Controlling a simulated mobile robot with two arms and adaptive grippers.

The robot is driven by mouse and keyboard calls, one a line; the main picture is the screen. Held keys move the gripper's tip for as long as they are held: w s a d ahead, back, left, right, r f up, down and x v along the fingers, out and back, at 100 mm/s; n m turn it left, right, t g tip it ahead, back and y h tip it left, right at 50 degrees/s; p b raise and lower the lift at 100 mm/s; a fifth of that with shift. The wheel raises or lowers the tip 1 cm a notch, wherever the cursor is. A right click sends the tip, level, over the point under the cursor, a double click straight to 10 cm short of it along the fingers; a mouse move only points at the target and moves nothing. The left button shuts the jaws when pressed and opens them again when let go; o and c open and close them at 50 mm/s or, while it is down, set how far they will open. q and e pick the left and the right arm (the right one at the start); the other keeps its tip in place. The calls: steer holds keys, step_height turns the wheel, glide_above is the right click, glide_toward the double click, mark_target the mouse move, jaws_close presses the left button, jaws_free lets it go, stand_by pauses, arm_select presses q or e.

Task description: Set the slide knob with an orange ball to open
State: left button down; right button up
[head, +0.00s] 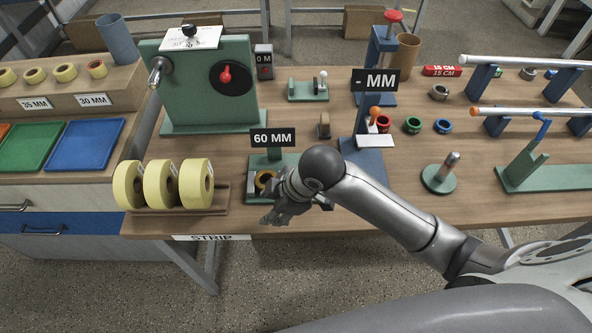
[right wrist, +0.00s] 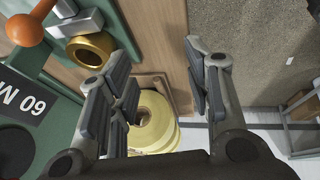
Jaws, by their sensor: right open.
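The slide knob with an orange ball (right wrist: 25,30) shows at the top left of the right wrist view. Its stem meets a pale metal slide block (right wrist: 78,20) beside a gold ring (right wrist: 90,50). They are on the green fixture with the 60 MM sign (head: 272,138); the gold ring also shows in the head view (head: 265,181), where my arm hides this knob. My right gripper (head: 268,212) is open and empty over the fixture's front. In the right wrist view its fingers (right wrist: 165,95) are apart and clear of the ball. My left gripper is out of view.
Yellow tape rolls (head: 162,184) stand on a wooden holder left of the fixture. Another orange ball (head: 375,111) sits on the - MM fixture behind my arm. A round green base with a post (head: 440,178) stands to the right. Free floor lies in front.

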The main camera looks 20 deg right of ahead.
steer(key=w+d+r+n+g+h, duration=0.1)
steer(key=w+d+r+n+h, duration=0.2)
steer(key=w+d+r+n, duration=0.5)
steer(key=shift+m, duration=0.6)
steer(key=x, duration=0.3)
steer(key=p+x, duration=0.1)
steer(key=x, duration=0.3)
steer(key=s+d+x, duration=0.1)
steer(key=x, duration=0.2)
steer(key=shift+f+p, duration=0.4)
steer(key=shift+f, duration=0.15)
jaws_close()
